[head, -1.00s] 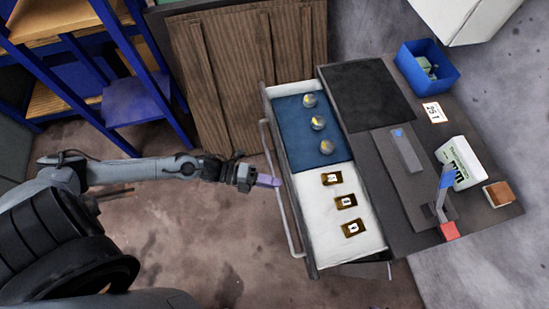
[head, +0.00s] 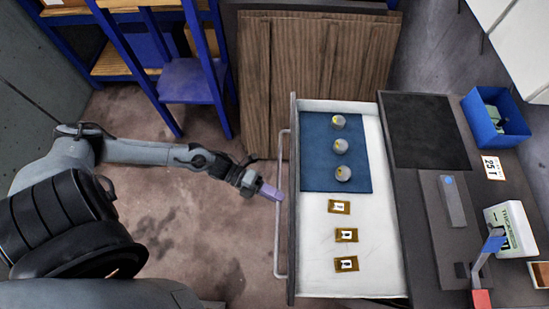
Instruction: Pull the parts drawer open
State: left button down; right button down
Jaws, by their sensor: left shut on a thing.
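The parts drawer (head: 385,262) stands out from the bench in the head view, and its inside shows widely. It holds three round metal parts on a blue mat (head: 313,172) and three small brown labelled pieces on its white floor. A long bar handle (head: 279,235) runs along its left front. My left gripper (head: 271,192), with purple fingers, is shut on the handle near the middle of the bar. The exact contact is small in the picture. My right gripper is not in view.
The dark bench top (head: 425,215) carries a black mat (head: 428,130), a blue bin (head: 495,117), a white box (head: 510,230) and a lever tool with a red end (head: 481,299). Blue shelving (head: 190,80) and a wooden panel (head: 310,70) stand behind. The floor left of the drawer is clear.

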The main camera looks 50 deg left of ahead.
pick_arm(q)
jog(key=c, duration=1.1)
grip_release()
jog(key=shift+c, duration=0.2)
jog(key=p+v, duration=0.1)
jog(key=v, duration=0.9)
jog(key=shift+a, duration=0.35)
jog(key=shift+s+d, duration=0.1)
jog(key=shift+s, duration=0.05)
